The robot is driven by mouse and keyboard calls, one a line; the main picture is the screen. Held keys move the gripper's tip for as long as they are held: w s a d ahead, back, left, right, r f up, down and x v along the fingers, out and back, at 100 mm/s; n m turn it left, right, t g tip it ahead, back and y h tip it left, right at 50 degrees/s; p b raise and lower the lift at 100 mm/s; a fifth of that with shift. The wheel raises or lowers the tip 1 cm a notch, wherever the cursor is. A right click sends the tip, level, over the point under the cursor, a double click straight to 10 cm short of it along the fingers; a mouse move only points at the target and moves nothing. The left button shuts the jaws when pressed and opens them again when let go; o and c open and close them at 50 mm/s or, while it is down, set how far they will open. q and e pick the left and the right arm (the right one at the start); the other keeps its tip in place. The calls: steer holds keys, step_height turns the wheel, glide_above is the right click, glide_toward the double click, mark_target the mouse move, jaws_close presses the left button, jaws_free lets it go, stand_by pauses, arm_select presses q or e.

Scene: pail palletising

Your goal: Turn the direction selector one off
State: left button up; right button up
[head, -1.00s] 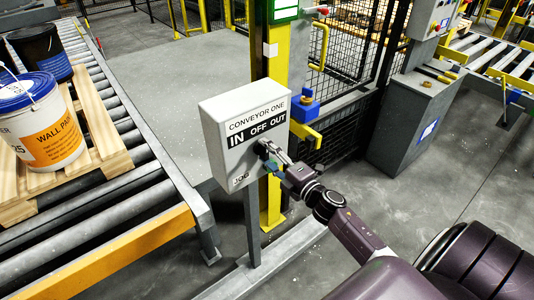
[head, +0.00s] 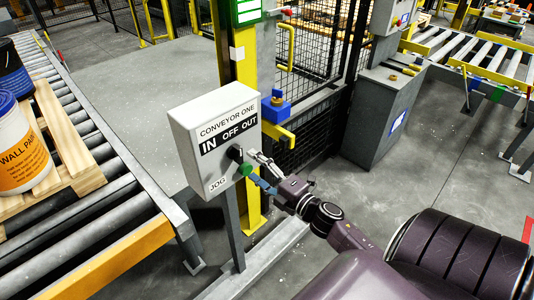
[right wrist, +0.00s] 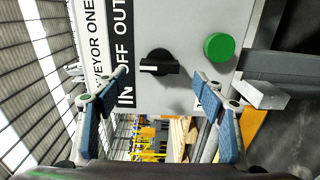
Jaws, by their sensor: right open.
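The direction selector is a black knob (head: 235,153) on the grey "CONVEYOR ONE" box (head: 190,165), below the labels IN, OFF and OUT. In the right wrist view the knob (right wrist: 165,63) shows clearly, its white mark pointing toward the OFF label. My right gripper (head: 259,168) is open and empty just in front of the box face. In the right wrist view its blue-padded fingers (right wrist: 158,105) are spread wide, with the knob seen between them and apart from both. My left gripper is not in view.
A green button (right wrist: 219,47) marked JOG sits beside the knob. A yellow post (head: 238,75) stands behind the box. A roller conveyor (head: 95,205) with a pallet (head: 75,150) and pails, including a white one (head: 18,155), lies left. Open floor (head: 450,190) is at the right.

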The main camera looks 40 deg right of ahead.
steer(key=s, duration=0.5)
steer(key=shift+s+d, duration=0.25)
steer(key=shift+s, duration=0.05)
steer(key=s+a+f+m+g+h+b, duration=0.1)
steer(key=s+f+m+g, duration=0.25)
steer(key=f, duration=0.95)
steer(key=s+a+f+m+g+h+b, duration=0.15)
steer(key=s+f+m, duration=0.3)
steer(key=f, duration=0.85)
steer(key=s+a+f+m+g+b, duration=0.1)
steer(key=s+f+m+g, duration=0.25)
steer(key=f, duration=0.95)
steer(key=s+a+f+m+g, duration=0.1)
steer(key=s+a+f, duration=0.3)
steer(key=s, duration=0.5)
steer(key=s+a+f+m+g+y+b, duration=0.1)
steer(key=s+a+f+m+g, duration=0.1)
steer(key=s+f, duration=0.7)
steer(key=s+a+f+m+g+b, duration=0.1)
steer(key=s+a+f+g, duration=0.4)
steer(key=s, duration=0.5)
step_height(320, 180, down, 2)
steer(key=shift+s+a+f+m, duration=0.1)
steer(key=shift+s+a+m, duration=0.25)
steer(key=shift+m, duration=0.1)
steer(key=shift+g, duration=0.25)
